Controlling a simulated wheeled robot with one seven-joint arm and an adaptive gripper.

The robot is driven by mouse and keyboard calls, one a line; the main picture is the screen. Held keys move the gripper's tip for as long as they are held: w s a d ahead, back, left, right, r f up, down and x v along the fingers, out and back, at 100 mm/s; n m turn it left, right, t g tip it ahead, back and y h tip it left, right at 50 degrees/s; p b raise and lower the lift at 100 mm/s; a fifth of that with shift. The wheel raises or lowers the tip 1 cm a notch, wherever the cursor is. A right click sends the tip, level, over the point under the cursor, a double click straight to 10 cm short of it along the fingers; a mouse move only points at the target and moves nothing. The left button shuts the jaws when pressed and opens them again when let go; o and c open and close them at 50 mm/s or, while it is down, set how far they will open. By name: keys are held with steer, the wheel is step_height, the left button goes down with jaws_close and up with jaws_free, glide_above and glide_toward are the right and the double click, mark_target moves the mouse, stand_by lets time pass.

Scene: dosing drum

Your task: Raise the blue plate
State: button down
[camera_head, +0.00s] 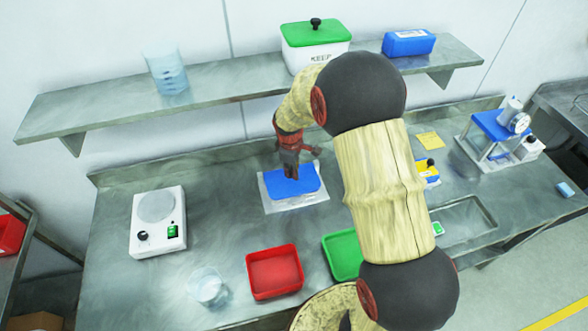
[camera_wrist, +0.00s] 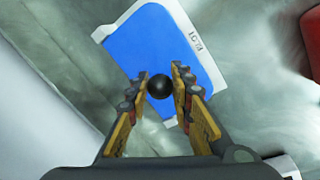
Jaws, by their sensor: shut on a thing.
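A flat blue plate (camera_head: 298,183) lies over a pale, white-edged base on the steel bench, near the middle. In the wrist view the blue plate (camera_wrist: 150,48) has a white border with small lettering on it. A round black knob (camera_wrist: 159,87) shows over it, between my fingers. My gripper (camera_head: 291,174) reaches down from above onto the plate. In the wrist view my gripper (camera_wrist: 162,90) is shut on the black knob. Whether the plate is clear of its base cannot be told. Another blue plate (camera_head: 490,124) tops a white stand with a dial at the right.
A red tray (camera_head: 275,291) and a green tray (camera_head: 338,268) lie in front. A white scale (camera_head: 140,246) stands left, a clear beaker (camera_head: 208,292) front left. A shelf (camera_head: 240,80) behind holds a green-lidded box (camera_head: 316,58). Bare bench lies between scale and plate.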

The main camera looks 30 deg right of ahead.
steer(key=w, duration=0.1)
steer(key=w+r+p, duration=0.1)
steer(key=w+r, duration=0.1)
steer(key=shift+d, duration=0.3)
steer(key=c, duration=1.6)
jaws_free()
steer(key=shift+f, duration=0.1)
steer(key=shift+s+a+r, duration=0.15)
steer(key=shift+s+r, duration=0.05)
steer(key=shift+r, duration=1)
steer(key=shift+s+a+r, duration=0.15)
steer(key=shift+a+r, duration=0.05)
steer(key=shift+r, duration=1.05)
steer(key=shift+s+a+r, duration=0.15)
steer(key=shift+s+r, duration=0.05)
steer(key=shift+r, duration=1)
